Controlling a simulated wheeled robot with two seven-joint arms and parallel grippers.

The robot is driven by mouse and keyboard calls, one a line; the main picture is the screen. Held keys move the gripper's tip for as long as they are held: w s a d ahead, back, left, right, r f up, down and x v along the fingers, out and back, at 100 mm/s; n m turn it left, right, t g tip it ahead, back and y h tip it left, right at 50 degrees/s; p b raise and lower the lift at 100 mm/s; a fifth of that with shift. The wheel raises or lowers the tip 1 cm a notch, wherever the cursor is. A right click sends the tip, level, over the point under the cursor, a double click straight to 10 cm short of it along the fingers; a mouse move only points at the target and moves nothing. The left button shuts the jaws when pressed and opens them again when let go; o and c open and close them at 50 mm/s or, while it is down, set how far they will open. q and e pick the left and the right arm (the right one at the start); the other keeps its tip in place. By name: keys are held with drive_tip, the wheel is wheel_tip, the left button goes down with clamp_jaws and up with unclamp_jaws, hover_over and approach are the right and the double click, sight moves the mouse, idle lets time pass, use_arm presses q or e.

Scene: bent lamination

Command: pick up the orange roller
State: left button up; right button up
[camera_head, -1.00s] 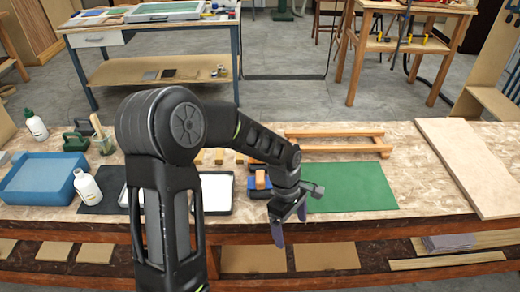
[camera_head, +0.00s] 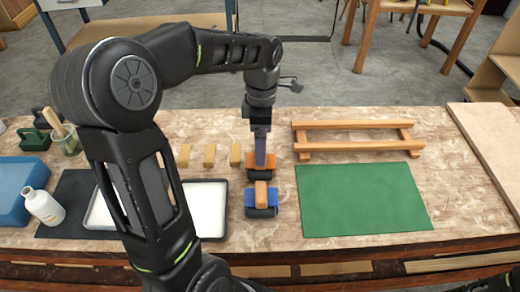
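The orange roller (camera_head: 249,160) has an orange frame and a black cylinder. It lies on the workbench just behind a blue-framed roller (camera_head: 262,198) with a tan-orange handle. My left gripper (camera_head: 261,160) points down directly over the orange roller, with its purplish finger in front of the middle of it. The finger is seen edge-on and hides the roller's handle, so I cannot tell whether the gripper is open or shut, or touching it.
White trays (camera_head: 210,222) lie left of the rollers, partly behind my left arm. Several tan blocks (camera_head: 209,155) stand behind them. A green mat (camera_head: 362,199) and wooden frame (camera_head: 357,145) are at right. A white bottle (camera_head: 43,206) and blue tub (camera_head: 14,186) are at left.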

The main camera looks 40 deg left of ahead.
use_arm(q)
drive_tip(key=shift+s+d+r, duration=0.1)
drive_tip(key=shift+s+f, duration=0.1)
drive_tip(key=shift+f, duration=1.25)
drive_tip(key=shift+s+d+f+p, duration=0.15)
drive_tip(key=shift+f+p, duration=0.2)
drive_tip(key=shift+f, duration=0.95)
drive_tip(key=shift+s+f+p, duration=0.1)
drive_tip(key=shift+f+p, duration=0.2)
drive_tip(key=shift+f, duration=1)
drive_tip(key=c, duration=1.6)
drive_tip(key=shift+r, duration=0.1)
drive_tip(key=shift+c, duration=0.2)
